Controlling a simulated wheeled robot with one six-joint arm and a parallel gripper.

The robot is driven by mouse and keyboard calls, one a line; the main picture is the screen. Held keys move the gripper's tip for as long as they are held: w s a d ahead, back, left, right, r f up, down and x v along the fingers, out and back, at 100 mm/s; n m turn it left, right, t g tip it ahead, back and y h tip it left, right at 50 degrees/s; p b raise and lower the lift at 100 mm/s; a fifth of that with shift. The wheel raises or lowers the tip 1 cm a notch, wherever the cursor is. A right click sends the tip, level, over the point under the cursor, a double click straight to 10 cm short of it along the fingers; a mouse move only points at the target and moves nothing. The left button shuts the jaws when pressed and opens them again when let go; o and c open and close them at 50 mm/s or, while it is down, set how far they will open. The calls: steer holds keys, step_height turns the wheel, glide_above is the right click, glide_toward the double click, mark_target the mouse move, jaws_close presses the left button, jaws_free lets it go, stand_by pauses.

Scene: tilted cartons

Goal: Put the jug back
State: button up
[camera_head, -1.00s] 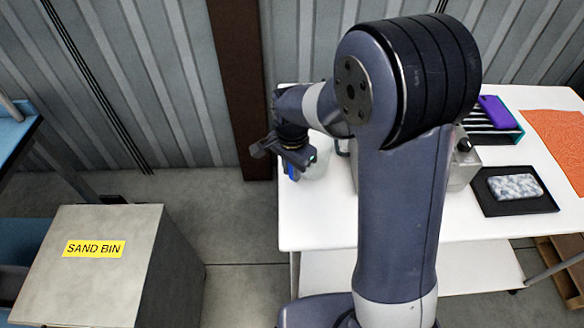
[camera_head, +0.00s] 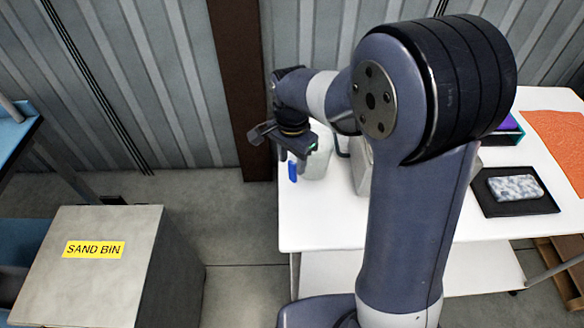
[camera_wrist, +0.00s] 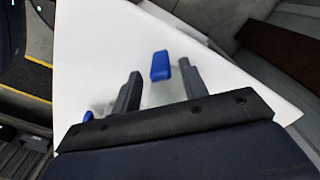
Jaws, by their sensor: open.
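The jug (camera_head: 318,165) is a pale translucent container with a blue part on its left side. It stands on the white table near its left end, partly hidden by my gripper and arm. My gripper (camera_head: 284,142) is open at the jug's upper left. In the wrist view, a blue part, seemingly the jug's (camera_wrist: 160,66), shows between the tips of my open gripper (camera_wrist: 161,76), with a faint translucent body below it. I cannot tell whether the fingers touch it. A second small blue piece (camera_wrist: 88,116) shows left of the fingers.
The white table (camera_head: 320,225) also holds a grey box-like object (camera_head: 362,168), partly behind my arm. A black tray (camera_head: 490,200) with a speckled block (camera_head: 515,187) and an orange mat (camera_head: 560,140) lie right. A sand bin (camera_head: 100,275) stands left, across a floor gap.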

step_height(320, 180, up, 8)
steer(key=shift+f, duration=0.1)
steer(key=shift+c, duration=0.6)
